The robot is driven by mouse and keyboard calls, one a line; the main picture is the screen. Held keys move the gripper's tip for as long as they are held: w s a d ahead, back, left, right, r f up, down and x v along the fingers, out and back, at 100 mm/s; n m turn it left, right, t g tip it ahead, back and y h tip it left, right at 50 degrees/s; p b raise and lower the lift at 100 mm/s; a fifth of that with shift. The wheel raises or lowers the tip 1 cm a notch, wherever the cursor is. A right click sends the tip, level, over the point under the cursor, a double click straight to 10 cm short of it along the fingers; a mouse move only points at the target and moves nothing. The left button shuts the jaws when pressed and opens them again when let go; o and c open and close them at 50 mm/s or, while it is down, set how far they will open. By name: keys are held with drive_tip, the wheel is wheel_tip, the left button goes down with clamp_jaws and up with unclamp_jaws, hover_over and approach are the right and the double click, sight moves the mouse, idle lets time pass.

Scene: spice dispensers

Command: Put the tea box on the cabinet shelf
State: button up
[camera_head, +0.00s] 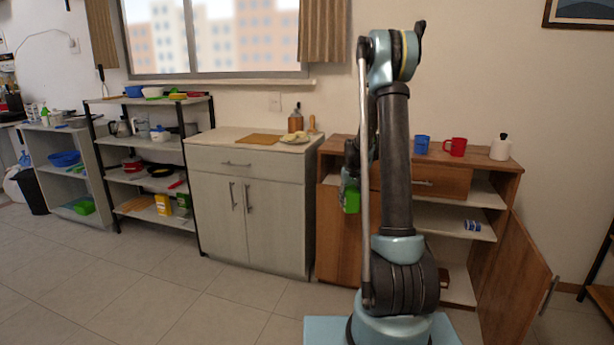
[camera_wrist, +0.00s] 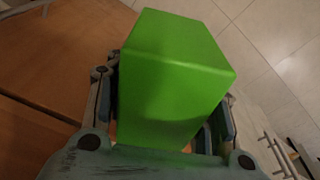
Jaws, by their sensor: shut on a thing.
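The tea box is a green box (camera_wrist: 170,75) held between the fingers of my gripper (camera_wrist: 168,125) in the wrist view. In the head view the green box (camera_head: 351,198) hangs in front of the wooden cabinet (camera_head: 345,232), left of my arm's upper links. My gripper (camera_head: 350,178) is just above it and partly hidden by my arm. The cabinet's right door (camera_head: 515,275) stands open. Its shelf (camera_head: 460,222) shows on the right side, with a small blue can (camera_head: 473,226) lying on it. My arm hides the cabinet's middle.
A blue mug (camera_head: 421,145), a red mug (camera_head: 455,147) and a white bottle (camera_head: 501,148) stand on the cabinet top. A brown object (camera_head: 443,277) lies on the lower shelf. A pale cabinet (camera_head: 250,215) adjoins on the left. The floor in front is clear.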

sight(350, 206)
drive_tip(key=f, duration=0.1)
drive_tip(key=s+f+m, duration=0.1)
drive_tip(key=f, duration=0.1)
drive_tip(key=s+f, duration=0.6)
drive_tip(key=f, duration=0.1)
drive_tip(key=shift+f, duration=0.25)
